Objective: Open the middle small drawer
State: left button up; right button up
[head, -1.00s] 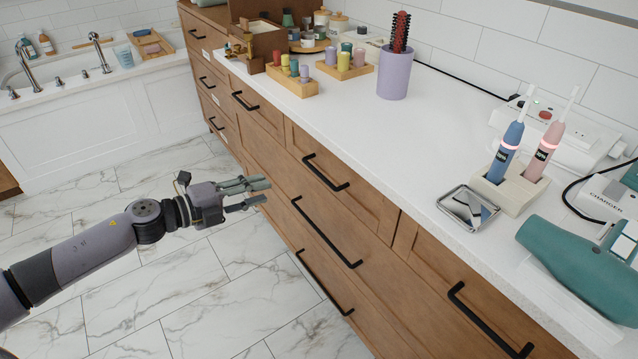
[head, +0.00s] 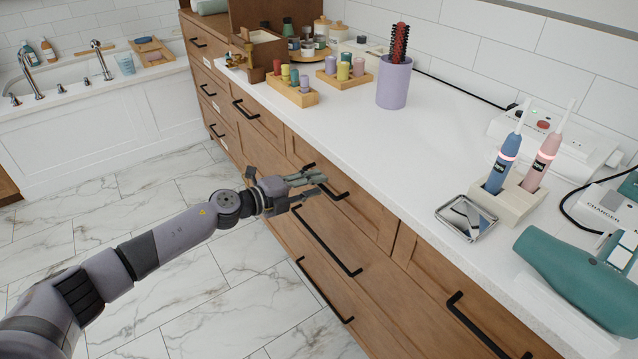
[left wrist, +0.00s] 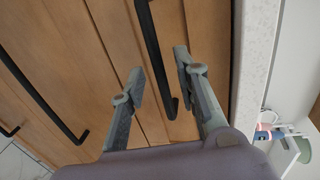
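The middle small drawer (head: 368,212) is a wooden front just under the white counter, and it looks shut. Its black bar handle (head: 339,194) is partly hidden behind my left gripper (head: 318,184). In the left wrist view the handle (left wrist: 152,45) appears in the gap between the two fingertips of my left gripper (left wrist: 158,68). The fingers are apart and do not look closed on the bar. I cannot tell whether the bar is at fingertip depth. My right gripper is not in view.
A wide drawer with a long black handle (head: 325,243) lies below. Other small drawers have handles to the left (head: 245,109) and right (head: 485,325). A tray (head: 466,217), toothbrush holder (head: 515,192) and hair dryer (head: 580,265) stand on the counter. The marble floor (head: 215,275) is clear.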

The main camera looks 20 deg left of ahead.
pick_arm(q)
jog(key=shift+x, duration=1.1)
jog(key=shift+c, duration=0.5)
grip_shut()
